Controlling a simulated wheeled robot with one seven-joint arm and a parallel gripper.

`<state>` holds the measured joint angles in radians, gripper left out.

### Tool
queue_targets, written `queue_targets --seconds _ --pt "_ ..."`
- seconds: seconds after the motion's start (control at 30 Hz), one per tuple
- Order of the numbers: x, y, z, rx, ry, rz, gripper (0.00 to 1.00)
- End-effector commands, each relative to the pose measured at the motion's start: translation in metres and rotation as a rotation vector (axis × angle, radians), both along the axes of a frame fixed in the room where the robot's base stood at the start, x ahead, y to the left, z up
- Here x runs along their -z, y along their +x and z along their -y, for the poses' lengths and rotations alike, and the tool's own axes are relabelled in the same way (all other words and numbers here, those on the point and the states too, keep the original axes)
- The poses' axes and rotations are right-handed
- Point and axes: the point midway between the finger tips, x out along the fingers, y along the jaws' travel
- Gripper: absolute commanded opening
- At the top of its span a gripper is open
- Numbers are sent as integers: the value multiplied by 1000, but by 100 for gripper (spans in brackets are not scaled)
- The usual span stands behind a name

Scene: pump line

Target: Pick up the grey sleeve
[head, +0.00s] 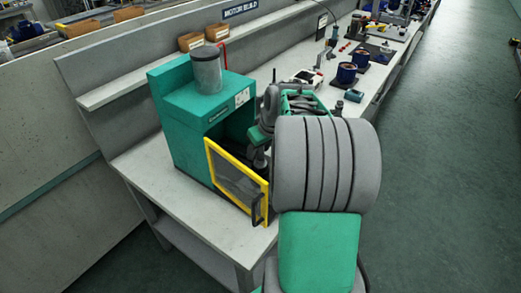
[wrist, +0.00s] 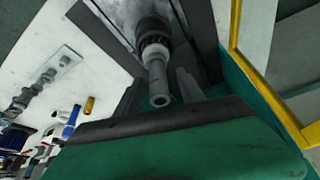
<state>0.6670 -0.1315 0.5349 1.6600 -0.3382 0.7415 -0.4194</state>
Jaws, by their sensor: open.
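A light grey hollow sleeve (wrist: 158,82) shows in the wrist view, its open end towards my camera. It is in line with a dark, ribbed round holder (wrist: 152,30) inside the green machine (head: 183,140). My gripper (wrist: 160,75) is open, with one finger on each side of the sleeve in the picture. I cannot tell whether the fingers touch it or how deep they reach. In the head view my gripper (head: 260,158) is at the machine's opening, partly hidden by the door and my arm. The sleeve cannot be made out there.
The machine's yellow-framed door (head: 237,180) stands open at the front, close to my gripper. A grey see-through cylinder (head: 207,72) stands on top. Cardboard boxes (head: 190,41) sit on the shelf behind. Several parts lie along the bench to the right. The bench's front-left corner is clear.

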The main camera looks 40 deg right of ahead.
Motion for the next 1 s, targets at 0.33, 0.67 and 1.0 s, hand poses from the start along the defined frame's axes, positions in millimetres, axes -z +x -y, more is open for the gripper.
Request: queue_targets --seconds 0.33,0.67,1.0 --pt "-1 0 1 1 -1 1 26" --pt "-1 0 1 1 -1 1 0" --pt "-13 0 1 2 -1 4 0"
